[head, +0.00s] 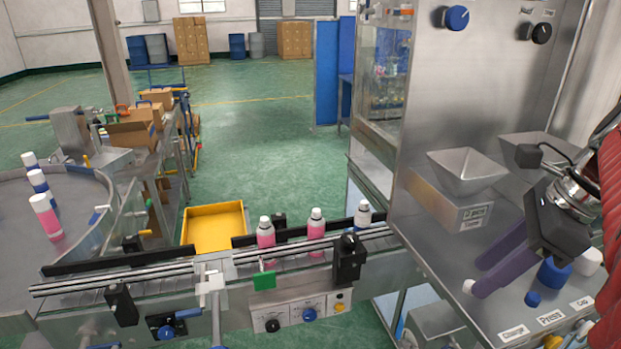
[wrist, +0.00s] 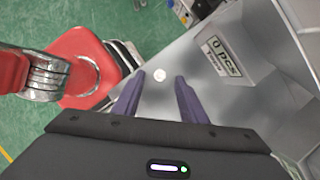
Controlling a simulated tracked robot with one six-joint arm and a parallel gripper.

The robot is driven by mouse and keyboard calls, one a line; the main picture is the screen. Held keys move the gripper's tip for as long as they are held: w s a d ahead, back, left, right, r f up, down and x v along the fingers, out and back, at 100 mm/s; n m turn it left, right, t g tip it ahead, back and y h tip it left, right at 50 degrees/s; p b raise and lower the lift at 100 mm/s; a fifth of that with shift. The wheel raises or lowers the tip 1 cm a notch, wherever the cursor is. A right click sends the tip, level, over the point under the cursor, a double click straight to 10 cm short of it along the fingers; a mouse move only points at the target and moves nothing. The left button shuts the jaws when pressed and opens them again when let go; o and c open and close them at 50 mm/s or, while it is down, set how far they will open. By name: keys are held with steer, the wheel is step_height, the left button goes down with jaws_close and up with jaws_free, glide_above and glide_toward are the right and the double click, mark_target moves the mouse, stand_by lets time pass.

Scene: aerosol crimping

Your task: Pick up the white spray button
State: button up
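The small white spray button (head: 468,286) sits on the steel machine table, near its left edge. In the wrist view the button (wrist: 159,74) shows as a small pale round piece between the tips of the two purple fingers, with a gap on each side. My gripper (head: 477,277) is open and reaches down from the right, its fingertips close to the button. In the wrist view my gripper (wrist: 160,78) holds nothing. I cannot tell the exact height of the fingertips above the table.
A large blue piece (head: 554,273), a small blue piece (head: 533,298) and a white cap (head: 588,262) stand right of the fingers. A steel hopper (head: 467,168) stands behind. A conveyor with pink-filled cans (head: 316,225) runs at left. A red chair (wrist: 92,62) stands beside the table.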

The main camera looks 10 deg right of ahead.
steer(key=shift+x, duration=1.2)
steer(key=shift+c, duration=0.5)
jaws_close()
